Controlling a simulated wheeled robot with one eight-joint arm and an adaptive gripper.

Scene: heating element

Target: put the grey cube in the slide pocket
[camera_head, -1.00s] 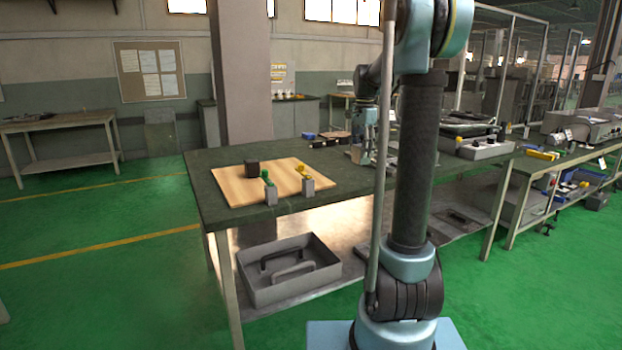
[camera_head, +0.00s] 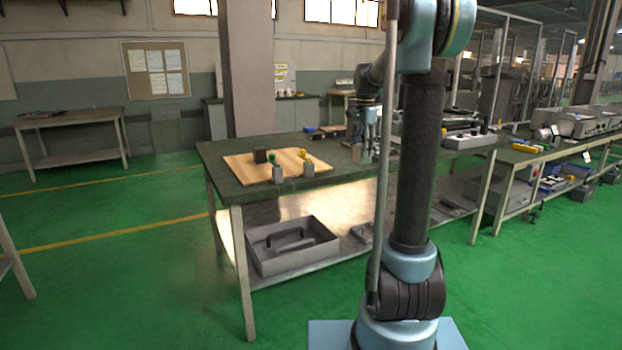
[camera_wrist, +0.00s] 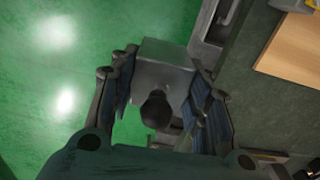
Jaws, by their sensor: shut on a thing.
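My gripper (camera_wrist: 163,88) is shut on a grey cube (camera_wrist: 165,58) with a dark round knob (camera_wrist: 157,108) in the wrist view. The cube lies between the two dark ribbed fingers. In the head view my gripper (camera_head: 363,152) is at the right part of the near table, small and partly dark, and the cube cannot be made out there. In the wrist view the green floor lies below the cube's left side and the table edge is to its right. I cannot pick out the slide pocket in either view.
A grey tray (camera_head: 290,259) sits on the lower shelf. Equipment stands on the right table.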

